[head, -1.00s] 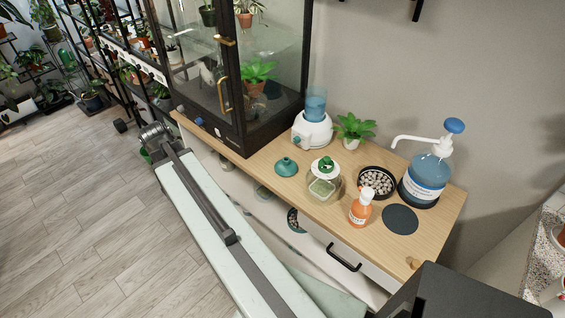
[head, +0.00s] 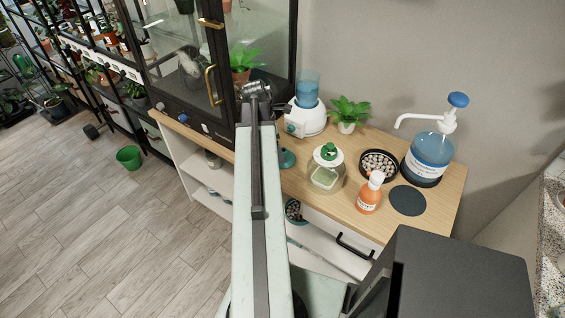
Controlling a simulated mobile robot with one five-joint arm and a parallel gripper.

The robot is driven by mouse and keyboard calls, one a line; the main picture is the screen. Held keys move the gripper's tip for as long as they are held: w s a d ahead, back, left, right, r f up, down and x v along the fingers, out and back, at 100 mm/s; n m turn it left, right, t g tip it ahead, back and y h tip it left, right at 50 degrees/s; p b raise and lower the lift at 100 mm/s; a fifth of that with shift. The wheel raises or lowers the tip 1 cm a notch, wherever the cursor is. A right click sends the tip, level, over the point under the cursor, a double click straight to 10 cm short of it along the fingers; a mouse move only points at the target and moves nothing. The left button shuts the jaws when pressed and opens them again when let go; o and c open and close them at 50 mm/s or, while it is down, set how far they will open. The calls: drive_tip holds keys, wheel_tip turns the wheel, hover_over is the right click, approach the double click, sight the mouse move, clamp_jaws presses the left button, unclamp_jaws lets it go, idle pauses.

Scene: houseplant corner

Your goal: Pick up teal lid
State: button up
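The teal lid (head: 287,158) lies on the wooden cabinet top, left of a glass jar. It is a low teal dome with a small knob, and my arm covers part of its left side in the head view. My gripper (head: 257,90) is at the far end of my raised arm, in front of the glass cabinet and beyond the lid in the picture. Its fingers are too small and hidden to show whether they are open or shut. I see nothing held.
The glass jar (head: 326,177) stands right of the lid. Behind are a white blue-topped device (head: 306,120) and a potted plant (head: 349,113). An orange bottle (head: 369,194), a pebble dish (head: 378,163) and a large pump bottle (head: 430,150) stand farther right. The glass cabinet (head: 215,90) rises at left.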

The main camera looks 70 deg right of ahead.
drive_tip(key=shift+s+f, duration=0.1)
drive_tip(key=b+x, duration=0.5)
drive_tip(key=shift+s+f, duration=0.15)
drive_tip(key=shift+s, duration=0.1)
drive_tip(key=shift+r, duration=0.2)
drive_tip(key=c, duration=1.2)
